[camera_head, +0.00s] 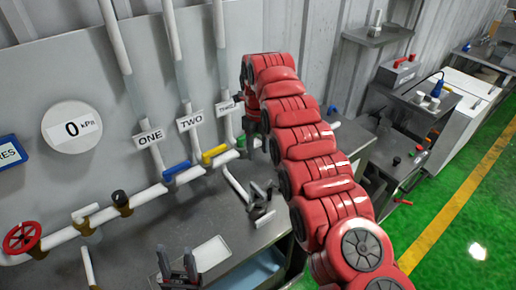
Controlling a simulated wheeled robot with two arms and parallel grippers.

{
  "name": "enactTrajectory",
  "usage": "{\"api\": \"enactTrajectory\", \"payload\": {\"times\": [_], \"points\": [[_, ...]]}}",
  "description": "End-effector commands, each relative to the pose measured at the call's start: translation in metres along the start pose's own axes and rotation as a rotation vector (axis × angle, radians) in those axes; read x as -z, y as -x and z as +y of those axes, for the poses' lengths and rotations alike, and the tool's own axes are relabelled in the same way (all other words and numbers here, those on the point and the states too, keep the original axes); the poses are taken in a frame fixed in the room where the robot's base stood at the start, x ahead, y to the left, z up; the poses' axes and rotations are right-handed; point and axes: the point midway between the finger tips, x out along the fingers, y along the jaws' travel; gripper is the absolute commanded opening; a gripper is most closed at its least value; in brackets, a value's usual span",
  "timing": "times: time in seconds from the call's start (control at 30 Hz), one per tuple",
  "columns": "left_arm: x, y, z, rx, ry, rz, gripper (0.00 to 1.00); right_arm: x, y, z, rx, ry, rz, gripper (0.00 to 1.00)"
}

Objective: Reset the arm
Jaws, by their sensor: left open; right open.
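My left gripper (178,262) is at the bottom edge, in front of the grey bench. Its two dark fingers are apart with nothing between them. My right arm, red and segmented, rises from the bottom right to the pipe panel. My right gripper (252,138) is at its far end, small and partly hidden by the arm, close to the pipes right of the third label. It is open, and I see nothing held in it.
The panel carries a white pipe with a red handwheel (22,237), a blue handle (176,170), a yellow handle (213,154) and a round gauge (71,127) reading 0 kPa. A pale tray (208,254) lies on the bench. Green floor (470,215) is clear at right.

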Motion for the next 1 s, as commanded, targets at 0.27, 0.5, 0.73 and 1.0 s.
{"api": "enactTrajectory", "payload": {"times": [0.27,0.5,0.73,1.0], "points": [[0.001,-0.004,0.0,0.0,0.0,0.0,0.5,0.0,0.004,0.0,0.0,0.0,0.0,0.5],[0.001,-0.004,0.0,0.0,0.0,0.0,0.5,0.0,0.004,0.0,0.0,0.0,0.0,0.5],[0.001,-0.004,0.0,0.0,0.0,0.0,0.5,-0.022,-0.02,-0.016,0.039,0.082,-0.086,0.5],[0.001,-0.004,0.0,0.0,0.0,0.0,0.5,-0.108,-0.108,-0.095,0.417,0.537,-0.482,0.5]]}}
